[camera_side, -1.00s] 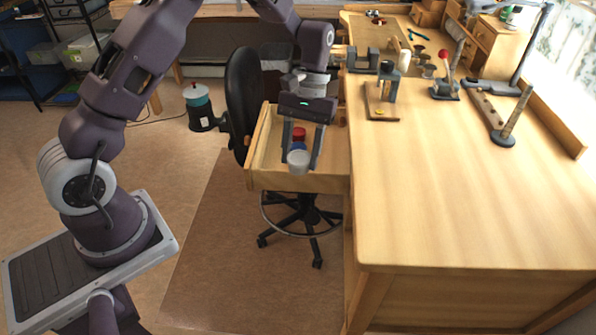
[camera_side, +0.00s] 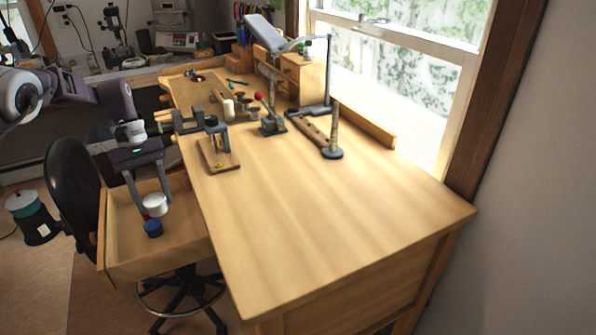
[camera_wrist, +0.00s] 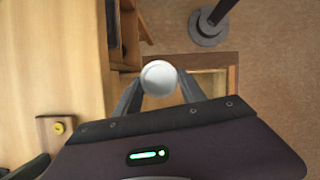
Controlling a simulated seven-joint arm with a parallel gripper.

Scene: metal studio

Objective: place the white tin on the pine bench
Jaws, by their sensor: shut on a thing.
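The white tin (camera_side: 154,205) is between the fingertips of my gripper (camera_side: 152,197), which is shut on it. Both hang over the open drawer at the left side of the pine bench (camera_side: 320,215). In the wrist view the white tin (camera_wrist: 159,77) shows as a round pale top between the two fingers of my gripper (camera_wrist: 160,90). The bench top (camera_wrist: 45,50) lies at the left there. The white tin is off the bench top, beside its edge.
A blue tin (camera_side: 153,229) is in the open drawer (camera_side: 160,268) below the white tin. A vise-like stand on a wooden base (camera_side: 218,154), a red-knobbed tool (camera_side: 271,123) and a post (camera_side: 333,135) stand farther back. The bench's near half is clear.

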